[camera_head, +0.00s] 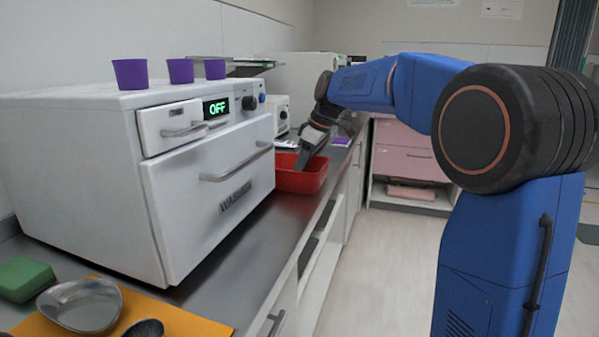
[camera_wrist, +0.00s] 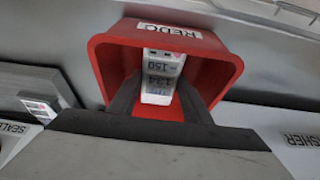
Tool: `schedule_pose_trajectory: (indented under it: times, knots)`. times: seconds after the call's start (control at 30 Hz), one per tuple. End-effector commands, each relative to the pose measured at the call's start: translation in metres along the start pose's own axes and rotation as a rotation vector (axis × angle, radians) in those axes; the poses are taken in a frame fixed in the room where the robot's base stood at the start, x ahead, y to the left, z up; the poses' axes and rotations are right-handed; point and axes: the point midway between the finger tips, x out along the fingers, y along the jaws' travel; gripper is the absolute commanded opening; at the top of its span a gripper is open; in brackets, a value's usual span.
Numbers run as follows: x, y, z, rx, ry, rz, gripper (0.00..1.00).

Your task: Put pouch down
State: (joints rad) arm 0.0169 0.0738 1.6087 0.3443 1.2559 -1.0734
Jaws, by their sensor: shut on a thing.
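My gripper (camera_head: 303,161) points down into a red bin (camera_head: 302,182) on the steel counter, beside the washer. In the wrist view the red bin (camera_wrist: 222,70) bears a label reading REDO. The dark fingers of my gripper (camera_wrist: 160,98) reach inside its walls and are shut on a narrow white pouch (camera_wrist: 160,72) with printed grey markings. The pouch is within the bin's outline; I cannot tell whether it touches the floor of the bin. In the head view the pouch is hidden by the gripper and the bin wall.
A white washer (camera_head: 215,185) showing OFF stands left of the bin, with purple cups (camera_head: 131,74) on top. An orange mat (camera_head: 180,322) with a metal bowl (camera_head: 80,304) and a green block (camera_head: 24,278) lie in front. The steel counter (camera_head: 250,236) is bare along its edge.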

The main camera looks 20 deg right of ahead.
Motion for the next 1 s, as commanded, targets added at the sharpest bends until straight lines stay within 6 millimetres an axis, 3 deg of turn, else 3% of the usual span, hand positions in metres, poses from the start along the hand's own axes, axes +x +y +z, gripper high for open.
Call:
schedule_pose_trajectory:
  times: [0.37,0.4,0.47,0.8,1.0]
  knots:
    - [0.004,0.0,0.002,0.0,0.0,0.0,0.23]
    - [0.004,0.0,0.002,0.0,0.0,0.0,0.52]
    - [0.004,0.0,0.001,0.0,0.0,0.0,0.63]
    - [0.001,0.0,0.0,0.0,0.001,0.001,0.63]
    - [-0.021,0.001,0.0,0.001,0.002,0.002,0.63]
